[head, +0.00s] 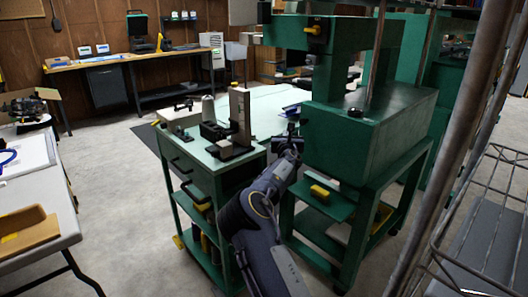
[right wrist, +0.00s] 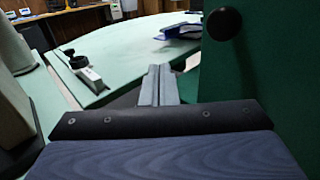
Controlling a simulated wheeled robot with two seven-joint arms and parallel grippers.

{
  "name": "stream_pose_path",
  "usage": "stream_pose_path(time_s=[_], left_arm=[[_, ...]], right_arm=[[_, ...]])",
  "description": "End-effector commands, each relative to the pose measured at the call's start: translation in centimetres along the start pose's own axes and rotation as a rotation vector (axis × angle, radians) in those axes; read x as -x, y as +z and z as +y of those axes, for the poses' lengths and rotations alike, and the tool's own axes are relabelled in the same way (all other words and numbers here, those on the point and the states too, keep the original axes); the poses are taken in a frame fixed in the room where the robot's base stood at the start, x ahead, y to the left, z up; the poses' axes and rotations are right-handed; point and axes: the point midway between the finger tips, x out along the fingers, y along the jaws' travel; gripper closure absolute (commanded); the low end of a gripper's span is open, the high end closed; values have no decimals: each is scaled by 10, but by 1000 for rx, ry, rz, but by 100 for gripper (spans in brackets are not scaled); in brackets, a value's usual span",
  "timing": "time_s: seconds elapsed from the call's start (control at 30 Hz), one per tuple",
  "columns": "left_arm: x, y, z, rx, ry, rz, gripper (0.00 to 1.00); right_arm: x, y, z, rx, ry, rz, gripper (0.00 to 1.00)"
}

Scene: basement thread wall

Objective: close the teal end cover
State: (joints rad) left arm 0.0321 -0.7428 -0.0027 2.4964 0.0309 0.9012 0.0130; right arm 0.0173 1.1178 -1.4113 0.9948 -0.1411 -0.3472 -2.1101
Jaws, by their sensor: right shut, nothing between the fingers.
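A green machine housing (head: 385,125) stands on a green stand at the right of the head view. In the right wrist view a dark green panel (right wrist: 265,75) with a round black knob (right wrist: 222,22) fills the right side. This looks like the end cover, but I cannot tell how far it stands open. My right gripper (head: 291,133) is beside the left end of the housing. In the right wrist view its fingers (right wrist: 160,72) are together and empty, left of the panel and below the knob; contact is not visible. My left gripper is out of view.
A green cabinet (head: 187,177) with a pale top stands left of my right arm, carrying a dark fixture (head: 230,148) with an upright block. A pale green table (head: 262,105) lies behind. A wire rack (head: 485,215) is at the right.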

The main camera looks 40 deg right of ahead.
Motion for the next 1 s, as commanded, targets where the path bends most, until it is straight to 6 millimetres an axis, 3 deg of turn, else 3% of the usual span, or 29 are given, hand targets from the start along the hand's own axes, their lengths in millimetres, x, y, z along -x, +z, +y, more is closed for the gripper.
stream_pose_path(time_s=[0.3,0.5,1.0], left_arm=[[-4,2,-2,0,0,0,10],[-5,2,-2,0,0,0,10],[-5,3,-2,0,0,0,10]], right_arm=[[40,1,44,1,6,0,100],[60,1,63,2,5,0,100],[66,2,68,0,3,-1,100]])
